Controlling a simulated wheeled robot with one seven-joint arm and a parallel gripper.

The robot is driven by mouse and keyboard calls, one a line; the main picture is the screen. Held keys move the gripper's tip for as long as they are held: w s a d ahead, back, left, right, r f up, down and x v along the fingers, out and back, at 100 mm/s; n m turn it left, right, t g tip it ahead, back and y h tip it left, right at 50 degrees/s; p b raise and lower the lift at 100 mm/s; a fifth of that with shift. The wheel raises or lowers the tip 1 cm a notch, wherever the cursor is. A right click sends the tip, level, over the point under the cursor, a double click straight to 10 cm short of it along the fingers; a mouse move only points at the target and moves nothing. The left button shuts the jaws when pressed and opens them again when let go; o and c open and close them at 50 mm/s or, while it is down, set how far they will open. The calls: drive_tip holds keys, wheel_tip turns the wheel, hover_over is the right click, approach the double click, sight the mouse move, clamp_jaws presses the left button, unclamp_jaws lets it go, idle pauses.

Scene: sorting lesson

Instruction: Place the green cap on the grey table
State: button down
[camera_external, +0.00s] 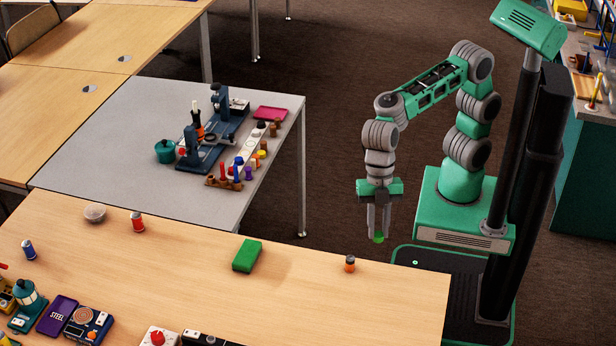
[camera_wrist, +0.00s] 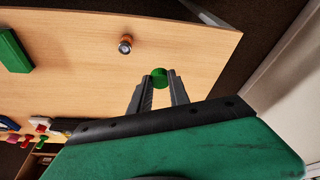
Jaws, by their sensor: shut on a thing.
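The green cap (camera_external: 378,238) is a small round piece held between the fingertips of my gripper (camera_external: 378,232). In the wrist view the cap (camera_wrist: 159,77) shows at the tips of both fingers. My gripper is shut on it and points down, in the air beyond the right part of the wooden table's far edge. The grey table (camera_external: 110,150) stands to the left of my gripper, apart from it. The underside of the cap is not clear in either view.
The wooden table (camera_external: 330,300) bears a green block (camera_external: 247,256), a small orange-and-dark jar (camera_external: 350,264), a red can (camera_external: 138,222) and a bowl (camera_external: 95,213). The grey table holds a blue apparatus (camera_external: 200,158), a teal pot (camera_external: 165,151), a pink tray (camera_external: 271,113) and coloured pegs. Its left part is clear.

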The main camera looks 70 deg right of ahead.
drive_tip(key=shift+s+d+n, duration=0.3)
drive_tip(key=shift+s+n, duration=0.1)
drive_tip(key=shift+n, duration=0.6)
drive_tip(key=shift+d+n+g, duration=0.15)
drive_tip(key=shift+n+g, duration=0.25)
drive_tip(key=shift+n, duration=0.3)
approach(341, 299)
drive_tip(key=s+d+r, duration=0.2)
drive_tip(key=s, duration=0.2)
drive_tip(key=shift+h, duration=0.3)
drive_tip(key=w+a+f, duration=0.1)
drive_tip(key=f, duration=0.1)
drive_tip(key=w+a+f, duration=0.1)
drive_tip(key=f, duration=0.1)
drive_tip(key=w+a+f, duration=0.1)
drive_tip(key=f, duration=0.2)
drive_tip(key=shift+a+f+p, duration=0.15)
drive_tip(key=shift+a+p, duration=0.15)
drive_tip(key=shift+a, duration=0.1)
drive_tip(key=shift+f, duration=0.5)
drive_tip(key=c, duration=1.2)
unclamp_jaws()
drive_tip(key=shift+r, duration=0.1)
drive_tip(key=shift+c, duration=0.2)
